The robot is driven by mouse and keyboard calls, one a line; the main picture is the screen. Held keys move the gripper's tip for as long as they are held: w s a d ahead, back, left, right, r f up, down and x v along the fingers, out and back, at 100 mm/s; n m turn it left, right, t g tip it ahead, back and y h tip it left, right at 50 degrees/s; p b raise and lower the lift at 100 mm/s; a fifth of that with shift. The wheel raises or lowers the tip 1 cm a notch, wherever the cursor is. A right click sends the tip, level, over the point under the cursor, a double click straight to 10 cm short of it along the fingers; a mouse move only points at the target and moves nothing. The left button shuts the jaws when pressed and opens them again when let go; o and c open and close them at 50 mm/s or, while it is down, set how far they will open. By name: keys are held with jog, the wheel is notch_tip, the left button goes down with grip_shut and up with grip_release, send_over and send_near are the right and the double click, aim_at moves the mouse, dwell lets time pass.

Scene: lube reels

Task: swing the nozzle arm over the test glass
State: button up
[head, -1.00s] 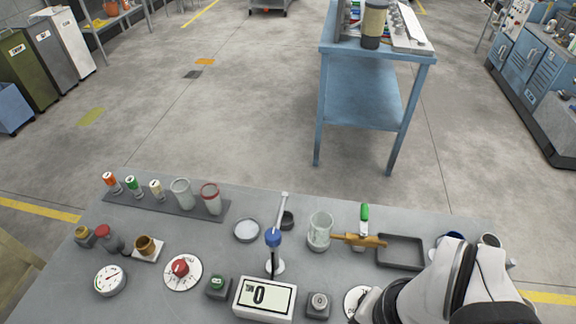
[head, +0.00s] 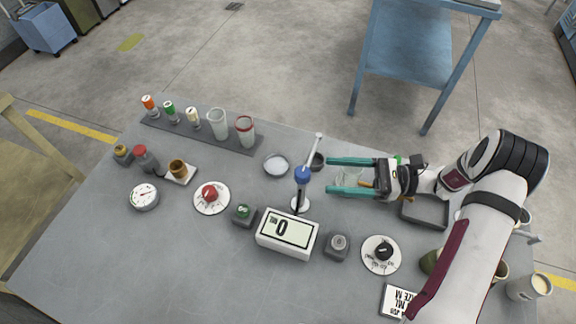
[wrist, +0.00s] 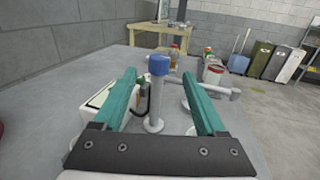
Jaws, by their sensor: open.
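The nozzle arm is a pale tube (head: 313,152) on an upright post with a blue cap (head: 303,174). The tube points to the back and slightly right in the head view. The wrist view shows the blue cap (wrist: 159,65) between my fingertips in the picture, with the tube (wrist: 215,91) reaching right. My gripper (head: 329,175) is open, its two teal fingers pointing left at the post; nothing is gripped. A clear glass (head: 349,176), likely the test glass, shows between the fingers in the head view, partly hidden by them.
A display box (head: 287,234) stands in front of the post. A rack (head: 160,127) with bottles and glasses is at the back left. The table's front left is clear.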

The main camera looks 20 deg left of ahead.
jog(key=x, duration=1.1)
jog(key=shift+s, duration=0.1)
grip_shut()
dwell(0.9)
